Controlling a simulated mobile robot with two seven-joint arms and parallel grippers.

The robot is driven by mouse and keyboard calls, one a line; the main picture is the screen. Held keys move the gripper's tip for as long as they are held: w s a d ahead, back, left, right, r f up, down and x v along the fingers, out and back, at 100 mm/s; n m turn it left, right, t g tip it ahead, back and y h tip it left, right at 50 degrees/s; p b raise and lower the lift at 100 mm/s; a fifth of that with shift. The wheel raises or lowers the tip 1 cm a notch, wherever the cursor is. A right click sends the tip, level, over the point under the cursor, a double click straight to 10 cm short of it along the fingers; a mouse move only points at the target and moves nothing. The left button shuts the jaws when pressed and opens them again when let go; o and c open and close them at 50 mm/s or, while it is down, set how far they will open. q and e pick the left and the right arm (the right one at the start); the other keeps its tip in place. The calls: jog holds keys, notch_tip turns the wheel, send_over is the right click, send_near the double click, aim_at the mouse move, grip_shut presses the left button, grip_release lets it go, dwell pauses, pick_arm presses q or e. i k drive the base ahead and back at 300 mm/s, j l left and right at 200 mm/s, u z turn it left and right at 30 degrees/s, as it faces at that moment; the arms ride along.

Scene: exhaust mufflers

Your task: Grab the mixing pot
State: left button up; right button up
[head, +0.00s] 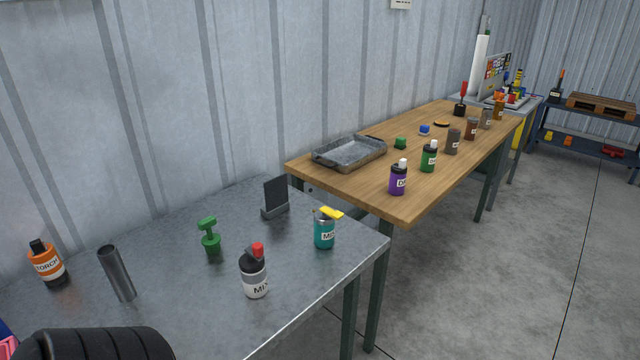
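Two containers on the grey metal table carry labels that look like they begin with "MI". One is a grey, black and white pot (255,278) with a red top and a label reading "MIX", near the table's front edge. The other is a teal pot (325,232) with a yellow piece across its top, near the right corner; its label is only partly readable. I cannot tell for sure which is the mixing pot. Both stand upright with nothing touching them. Neither of my grippers is in view.
The grey metal table (180,255) also holds an orange torch bottle (46,265), a dark tube (117,274), a green tool (209,238) and a black stand (275,198). A black ribbed shape (95,344) fills the bottom left. A wooden table (400,205) with a tray (349,151) adjoins behind.

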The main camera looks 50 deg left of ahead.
aim_at(254, 278)
jog(key=i, duration=1.45)
jog(key=i+u, duration=0.45)
jog(key=i+l+u, duration=0.2)
jog(key=u, duration=3.4)
